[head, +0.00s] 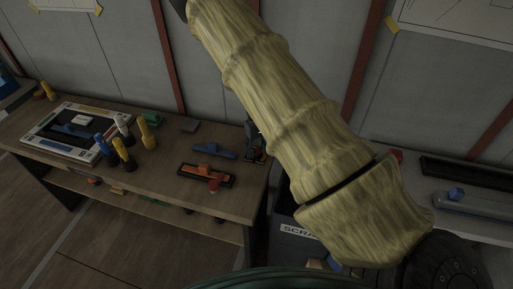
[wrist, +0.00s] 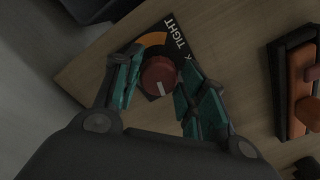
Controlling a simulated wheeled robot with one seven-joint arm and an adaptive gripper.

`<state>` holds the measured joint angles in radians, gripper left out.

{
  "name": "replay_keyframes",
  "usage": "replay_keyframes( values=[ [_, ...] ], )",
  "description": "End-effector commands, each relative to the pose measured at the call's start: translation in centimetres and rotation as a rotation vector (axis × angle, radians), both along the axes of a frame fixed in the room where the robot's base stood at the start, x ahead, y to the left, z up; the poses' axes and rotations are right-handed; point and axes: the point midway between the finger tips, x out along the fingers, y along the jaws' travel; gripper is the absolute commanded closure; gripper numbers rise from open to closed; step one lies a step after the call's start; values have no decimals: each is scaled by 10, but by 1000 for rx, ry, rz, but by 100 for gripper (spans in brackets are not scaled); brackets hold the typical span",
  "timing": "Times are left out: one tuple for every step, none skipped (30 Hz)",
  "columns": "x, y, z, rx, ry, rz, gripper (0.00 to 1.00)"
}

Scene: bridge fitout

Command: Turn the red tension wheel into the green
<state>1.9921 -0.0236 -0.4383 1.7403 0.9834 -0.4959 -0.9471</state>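The red tension wheel (wrist: 160,76) is in the middle of the wrist view, with a white pointer mark toward the bottom of the picture. It sits on a black dial plate (wrist: 181,55) with an orange arc at the upper left and the word TIGHT. No green zone shows; part of the plate is hidden by the fingers and wheel. My gripper (wrist: 160,68) has its teal fingers on both sides of the wheel, seemingly against its rim. In the head view my gripper (head: 255,146) is a dark shape at the bench's right end, partly behind my arm.
A dark tray with an orange part (wrist: 303,75) lies right of the wheel; the tray (head: 185,171) also shows in the head view. A blue part (head: 214,151), several coloured bottles (head: 148,132) and a framed board (head: 33,146) are on the bench. A scrap bin (head: 290,229) stands beside it.

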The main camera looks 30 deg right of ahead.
Motion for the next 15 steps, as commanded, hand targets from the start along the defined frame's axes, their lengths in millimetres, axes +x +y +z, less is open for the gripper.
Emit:
replay_keyframes(
  values=[
    [0, 0, 0, 0, 0, 0, 75],
    [0, 0, 0, 0, 0, 0, 80],
    [0, 0, 0, 0, 0, 0, 87],
    [0, 0, 0, 0, 0, 0, 87],
    [0, 0, 0, 0, 0, 0, 87],
    [0, 0, 0, 0, 0, 0, 87],
    [0, 0, 0, 0, 0, -1, 87],
    [0, 0, 0, 0, 0, -1, 87],
    [0, 0, 0, 0, 0, -2, 87],
    [0, 0, 0, 0, 1, -2, 87],
    [0, 0, 0, 0, 1, -2, 87],
    [-1, 0, 0, 0, 1, -3, 87],
    [-1, 0, 0, 0, 1, -4, 87],
    [-1, 0, 0, 0, 1, -4, 87],
    [-1, 0, 0, 0, 1, -5, 87]
  ],
)
